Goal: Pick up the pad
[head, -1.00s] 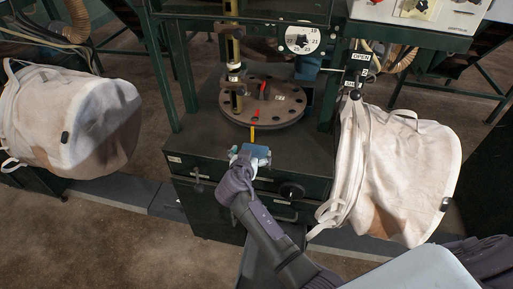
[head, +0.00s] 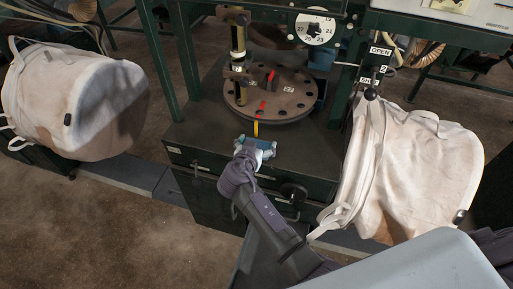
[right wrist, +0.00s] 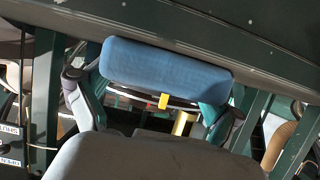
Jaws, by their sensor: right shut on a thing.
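The pad is a blue rounded block. It shows large in the right wrist view (right wrist: 165,70), lying across between the two fingers, and small in the head view (head: 262,142). My right gripper (head: 254,148) is shut on the pad at the front edge of the dark machine table, below the round plate. In the right wrist view its teal-grey fingers (right wrist: 152,106) flank the pad at both ends. I cannot tell whether the pad still touches the machine. My left gripper is not in view.
The round plate with holes (head: 270,92) stands on the machine table, with a yellow strip (head: 256,129) before it. White bulk bags hang at left (head: 85,100) and right (head: 425,180). Floor at lower left is clear.

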